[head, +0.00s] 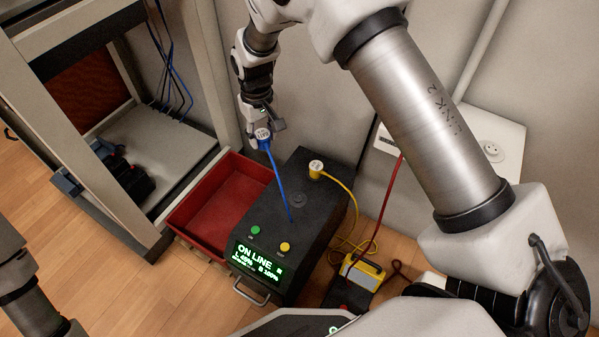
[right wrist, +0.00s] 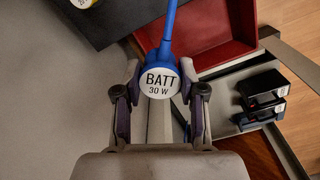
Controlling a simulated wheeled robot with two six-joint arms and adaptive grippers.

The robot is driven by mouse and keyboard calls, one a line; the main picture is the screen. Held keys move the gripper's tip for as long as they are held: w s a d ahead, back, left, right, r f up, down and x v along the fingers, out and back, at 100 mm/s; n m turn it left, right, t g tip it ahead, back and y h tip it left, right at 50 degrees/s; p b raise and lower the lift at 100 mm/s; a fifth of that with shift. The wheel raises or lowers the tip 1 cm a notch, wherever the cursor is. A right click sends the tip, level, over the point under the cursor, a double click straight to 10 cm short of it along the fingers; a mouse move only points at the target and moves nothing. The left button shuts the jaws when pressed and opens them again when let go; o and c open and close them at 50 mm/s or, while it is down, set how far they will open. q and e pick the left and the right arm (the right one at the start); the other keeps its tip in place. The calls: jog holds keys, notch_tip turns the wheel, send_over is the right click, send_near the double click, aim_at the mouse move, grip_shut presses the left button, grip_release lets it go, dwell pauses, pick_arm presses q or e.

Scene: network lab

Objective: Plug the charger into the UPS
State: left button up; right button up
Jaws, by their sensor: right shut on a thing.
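My right gripper (head: 266,124) is shut on a blue plug (head: 263,136) with a white round face, held in the air behind the UPS's far left corner. In the right wrist view, the plug face (right wrist: 158,82) reads "BATT 30 W" and sits between both fingers. Its blue cable (head: 278,182) hangs toward the UPS top; its far end is unclear. The UPS (head: 318,226) is a black box on the floor with a lit "ON LINE" display (head: 257,261). A yellow plug (head: 316,167) sits on its top at the far end. My left gripper is out of view.
A red bin (head: 176,216) stands left of the UPS, beside a rack (head: 165,140) holding black blocks. A yellow cable (head: 355,205) loops along the right side to a yellow box (head: 361,272). A red cable (head: 386,208) hangs from a white wall unit (head: 505,136).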

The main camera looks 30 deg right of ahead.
jog(key=s+d+f+n+p, duration=0.2)
jog(key=s+f+n+p, duration=0.2)
jog(key=n, duration=0.8)
jog(key=s+d+f+n+p, duration=0.2)
jog(key=s+f+n+p, duration=0.2)
jog(key=n, duration=0.9)
jog(key=shift+s, duration=1)
jog(key=shift+d+f, duration=0.1)
notch_tip(320, 180, down, 6)
jog(key=b, duration=0.5)
jog(key=shift+r, duration=0.2)
jog(key=shift+p, duration=0.45)
jog(key=shift+p, duration=0.55)
